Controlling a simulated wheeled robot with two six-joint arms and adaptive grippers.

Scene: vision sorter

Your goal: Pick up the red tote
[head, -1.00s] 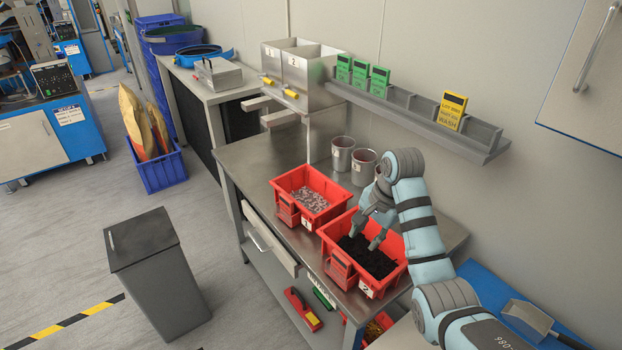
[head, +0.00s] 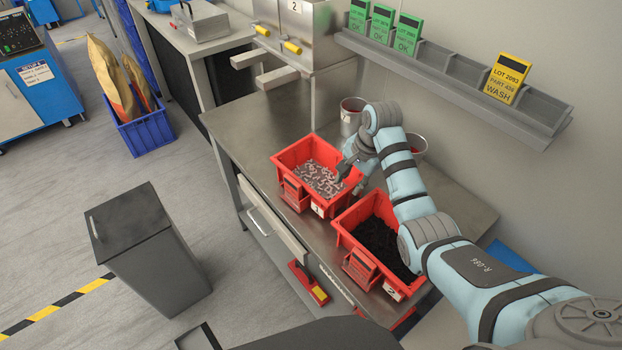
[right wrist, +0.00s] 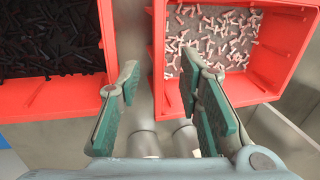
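Two red totes stand on the steel bench. Tote 1 (head: 284,166) holds small light metal parts, and it also shows in the right wrist view (right wrist: 160,60). Tote 2 (head: 345,236) is nearer and holds black parts, and it shows at the left of the right wrist view (right wrist: 60,95). My right gripper (head: 350,173) is at the right side of tote 1, above the gap between the totes. I cannot tell whether a finger touches tote 1. My left gripper is not in view.
Steel cups (head: 351,115) stand behind the totes, partly hidden by my right arm. A wall shelf (head: 450,85) holds green cards and a yellow card (head: 507,79). A grey bin (head: 150,250) stands on the floor. The bench's back left (head: 255,125) is clear.

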